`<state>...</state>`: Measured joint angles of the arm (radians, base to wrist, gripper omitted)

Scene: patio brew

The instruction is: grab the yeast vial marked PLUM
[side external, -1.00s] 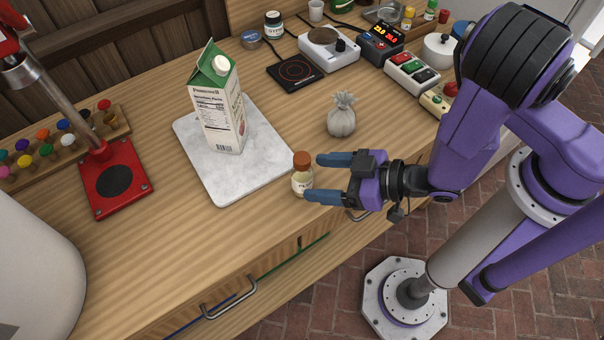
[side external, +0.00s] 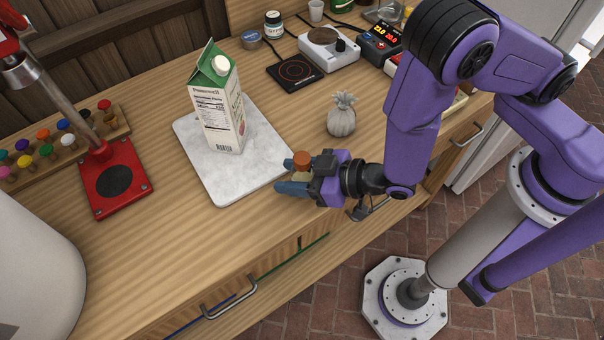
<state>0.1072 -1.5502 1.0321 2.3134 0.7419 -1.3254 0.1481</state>
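The vial stands at the front edge of the wooden counter, just right of the marble slab. Its orange-brown cap (side external: 301,159) shows in the side external view, with a sliver of pale body below it; the rest and its label are hidden by my gripper. My gripper (side external: 284,177) reaches in from the right, low over the counter edge. Its two blue fingers lie on either side of the vial, with their tips past it to the left. I cannot tell whether the fingers press on it.
A milk carton (side external: 220,110) stands on the marble slab (side external: 212,183) behind and left of my gripper.

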